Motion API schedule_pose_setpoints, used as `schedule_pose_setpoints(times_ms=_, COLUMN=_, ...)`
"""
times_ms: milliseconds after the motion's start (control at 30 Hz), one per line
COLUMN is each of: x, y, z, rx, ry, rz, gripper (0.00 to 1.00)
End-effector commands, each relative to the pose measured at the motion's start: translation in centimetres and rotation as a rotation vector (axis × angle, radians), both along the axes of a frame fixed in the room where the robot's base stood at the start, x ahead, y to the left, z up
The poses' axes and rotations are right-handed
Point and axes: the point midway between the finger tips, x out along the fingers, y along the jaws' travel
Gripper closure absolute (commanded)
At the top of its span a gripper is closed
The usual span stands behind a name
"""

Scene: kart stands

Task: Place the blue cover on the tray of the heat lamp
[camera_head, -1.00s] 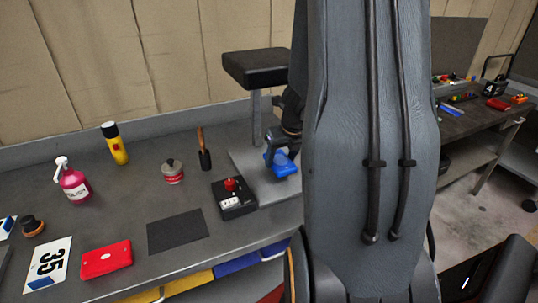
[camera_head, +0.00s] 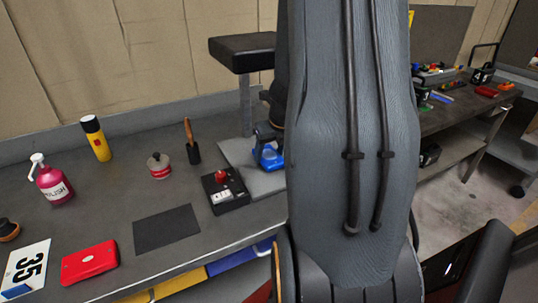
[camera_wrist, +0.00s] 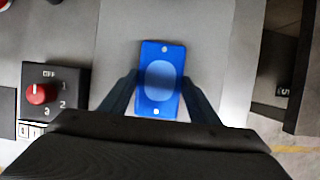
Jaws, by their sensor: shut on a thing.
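My gripper (camera_wrist: 156,100) is shut on the blue cover (camera_wrist: 160,78), with one finger along each side of it. The cover is a small blue rectangular piece with a lighter oval and small pale holes at its ends. It also shows in the head view (camera_head: 270,158), over the heat lamp's pale grey tray (camera_head: 238,158). The wrist view has the same tray (camera_wrist: 120,40) below the cover. I cannot tell whether the cover touches it. The heat lamp's black head (camera_head: 240,50) stands over the tray on a post (camera_head: 246,105). My arm hides the tray's right part.
A switch box with a red knob (camera_head: 224,192) sits left of the tray. A dark mat (camera_head: 166,229), red case (camera_head: 90,262), small tin (camera_head: 159,167), brush (camera_head: 192,142), yellow can (camera_head: 97,140) and pink bottle (camera_head: 52,183) stand farther left. The lamp head overhangs the tray.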

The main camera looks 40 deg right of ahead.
Motion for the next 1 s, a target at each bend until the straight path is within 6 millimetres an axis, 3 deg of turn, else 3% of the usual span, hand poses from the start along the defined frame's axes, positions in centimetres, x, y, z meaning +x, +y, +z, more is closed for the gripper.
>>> schedule_pose_setpoints(times_ms=233, x=0.0, y=0.0, z=-0.4, rx=0.0, ry=0.0, rz=-0.001, gripper=0.7)
schedule_pose_setpoints(times_ms=267, x=0.0, y=0.0, z=-0.3, rx=0.0, ry=0.0, rz=-0.001, gripper=0.41)
schedule_pose_setpoints(times_ms=367, x=0.0, y=0.0, z=-0.3, rx=0.0, ry=0.0, rz=-0.001, gripper=0.25)
schedule_pose_setpoints(times_ms=767, x=0.0, y=0.0, z=0.2, rx=0.0, ry=0.0, rz=0.001, gripper=0.25)
schedule_pose_setpoints(times_ms=1000, x=-1.6, y=0.3, z=4.4, rx=-0.002, ry=-0.003, rz=0.001, gripper=0.25)
